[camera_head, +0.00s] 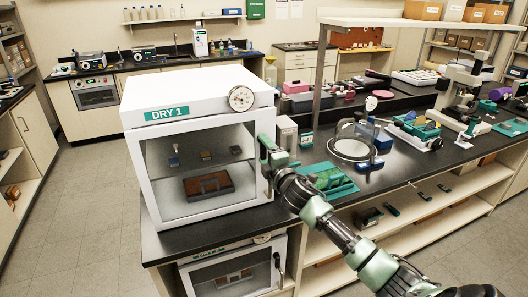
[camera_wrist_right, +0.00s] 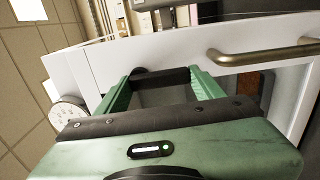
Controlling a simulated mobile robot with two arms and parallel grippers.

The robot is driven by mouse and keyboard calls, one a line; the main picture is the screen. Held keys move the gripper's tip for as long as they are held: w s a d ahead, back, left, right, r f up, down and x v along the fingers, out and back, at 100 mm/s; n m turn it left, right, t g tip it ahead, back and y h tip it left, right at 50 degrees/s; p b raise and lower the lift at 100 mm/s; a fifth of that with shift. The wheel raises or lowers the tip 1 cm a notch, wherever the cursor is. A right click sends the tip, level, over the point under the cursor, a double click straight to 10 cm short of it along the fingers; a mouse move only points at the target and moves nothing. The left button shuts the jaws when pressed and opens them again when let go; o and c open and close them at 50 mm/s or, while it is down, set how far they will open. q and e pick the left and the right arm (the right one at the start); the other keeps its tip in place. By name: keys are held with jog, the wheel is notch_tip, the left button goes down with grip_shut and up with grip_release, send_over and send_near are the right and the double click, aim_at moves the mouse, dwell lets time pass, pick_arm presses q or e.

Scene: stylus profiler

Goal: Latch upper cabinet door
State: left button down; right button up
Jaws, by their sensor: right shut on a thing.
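The upper cabinet (camera_head: 180,92) is a white box labelled DRY 1, standing on the black bench. Its glass-fronted door (camera_head: 163,160) looks closed or nearly closed in the head view. My right gripper (camera_head: 267,150) is at the door's right edge, about mid-height. In the right wrist view, its green fingers lie on either side of a dark latch piece (camera_wrist_right: 163,77), and it is shut on this piece. A brass bar handle (camera_wrist_right: 262,55) shows beside the fingers. The gripper hides much of the latch in the head view. My left gripper is not in view.
A round gauge (camera_head: 241,98) sits on the upper cabinet's front top edge. A lower cabinet (camera_head: 232,272) stands beneath. A green tray (camera_head: 331,180) and a round glass-topped plate (camera_head: 351,148) lie on the bench to the right. Free floor is at the left.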

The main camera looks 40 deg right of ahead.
dwell(0.4)
jog(key=o, duration=1.4)
jog(key=shift+c, duration=0.2)
jog(key=b+v, duration=0.2)
jog(key=v, duration=0.5)
jog(key=shift+s, duration=0.4)
jog(key=shift+a, duration=0.1)
